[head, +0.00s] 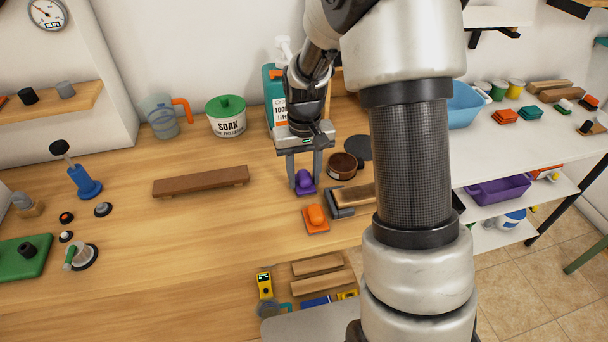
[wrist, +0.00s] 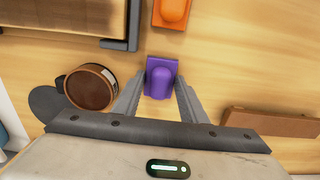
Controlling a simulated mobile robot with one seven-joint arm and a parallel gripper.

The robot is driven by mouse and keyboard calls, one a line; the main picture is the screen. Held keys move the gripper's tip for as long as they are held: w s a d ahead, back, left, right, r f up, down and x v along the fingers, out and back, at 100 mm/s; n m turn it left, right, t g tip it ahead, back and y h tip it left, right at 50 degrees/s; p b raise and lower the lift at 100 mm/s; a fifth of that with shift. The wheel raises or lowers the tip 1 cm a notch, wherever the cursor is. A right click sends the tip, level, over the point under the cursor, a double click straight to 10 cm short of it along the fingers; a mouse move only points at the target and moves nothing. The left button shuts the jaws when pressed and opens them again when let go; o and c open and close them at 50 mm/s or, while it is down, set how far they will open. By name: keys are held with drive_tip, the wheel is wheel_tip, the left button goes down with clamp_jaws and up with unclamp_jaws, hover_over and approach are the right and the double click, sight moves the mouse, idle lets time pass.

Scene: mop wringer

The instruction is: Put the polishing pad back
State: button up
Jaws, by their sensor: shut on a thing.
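A purple pad (head: 305,184) with a raised grip on a flat base is between the fingers of my gripper (head: 304,172). In the wrist view the purple pad (wrist: 161,78) sits between the two fingertips of my gripper (wrist: 160,90), which are shut on its sides. It is at or just above the wooden bench; I cannot tell which. An orange pad (head: 316,217) of like shape lies on the bench just in front of it and shows in the wrist view too (wrist: 171,12). I cannot tell from the frames which one is the polishing pad.
A round brown tin (head: 342,166) and a block in a dark metal bracket (head: 352,198) stand close to the right. A brown wooden bar (head: 201,181) lies left. A SOAK tub (head: 226,117) and teal bottle (head: 272,90) stand behind.

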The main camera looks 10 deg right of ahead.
drive_tip(key=shift+f, duration=0.2)
drive_tip(key=o, duration=1.1)
drive_tip(key=shift+r, duration=0.1)
